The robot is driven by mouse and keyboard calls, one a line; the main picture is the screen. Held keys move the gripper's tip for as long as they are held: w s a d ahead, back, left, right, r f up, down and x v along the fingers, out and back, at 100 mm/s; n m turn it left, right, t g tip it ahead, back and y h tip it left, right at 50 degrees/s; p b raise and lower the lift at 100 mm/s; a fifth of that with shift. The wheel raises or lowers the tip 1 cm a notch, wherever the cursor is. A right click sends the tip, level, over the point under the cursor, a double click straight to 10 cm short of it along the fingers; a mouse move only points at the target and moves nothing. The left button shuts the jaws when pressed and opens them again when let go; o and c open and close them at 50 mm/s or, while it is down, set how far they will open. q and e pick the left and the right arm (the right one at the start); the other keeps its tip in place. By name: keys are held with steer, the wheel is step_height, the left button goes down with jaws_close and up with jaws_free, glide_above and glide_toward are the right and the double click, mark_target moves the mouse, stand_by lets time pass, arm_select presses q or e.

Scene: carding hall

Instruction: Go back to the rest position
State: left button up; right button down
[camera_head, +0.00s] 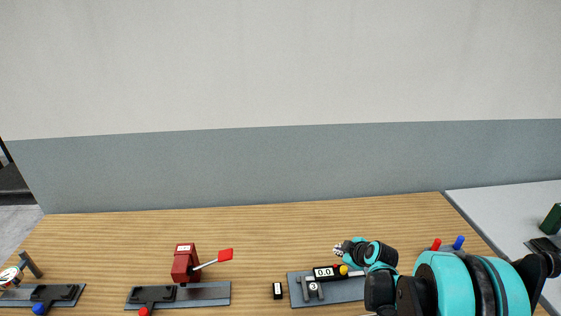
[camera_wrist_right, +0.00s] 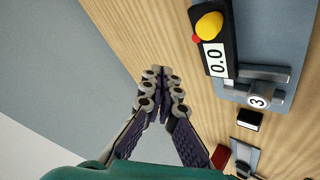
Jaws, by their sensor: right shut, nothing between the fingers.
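My right arm, teal and black, reaches in from the right in the head view. Its gripper (camera_head: 340,250) is above the wooden table, near the station with the 0.0 display. In the right wrist view the fingers of this gripper (camera_wrist_right: 161,74) meet at the tips, with nothing between them. It points over bare table, beside the display station and apart from it. My left gripper is not in view.
The display (camera_head: 324,272) with a yellow button sits on a grey plate (camera_head: 350,291); the display also shows in the right wrist view (camera_wrist_right: 215,60). A small black block (camera_head: 277,291), a red box with a flag (camera_head: 183,264) and a blue-knobbed fixture (camera_head: 50,293) stand leftward. The table's back is clear.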

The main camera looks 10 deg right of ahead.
steer(key=s+a+r+m+g+b, duration=0.1)
steer(key=s+a+r+m+b, duration=0.35)
steer(key=s+a, duration=0.6)
steer(key=s+a+m+g+h, duration=0.1)
steer(key=s+m, duration=0.5)
steer(key=s, duration=0.9)
steer(key=shift+s+a+b, duration=0.25)
steer(key=shift+a+b, duration=0.15)
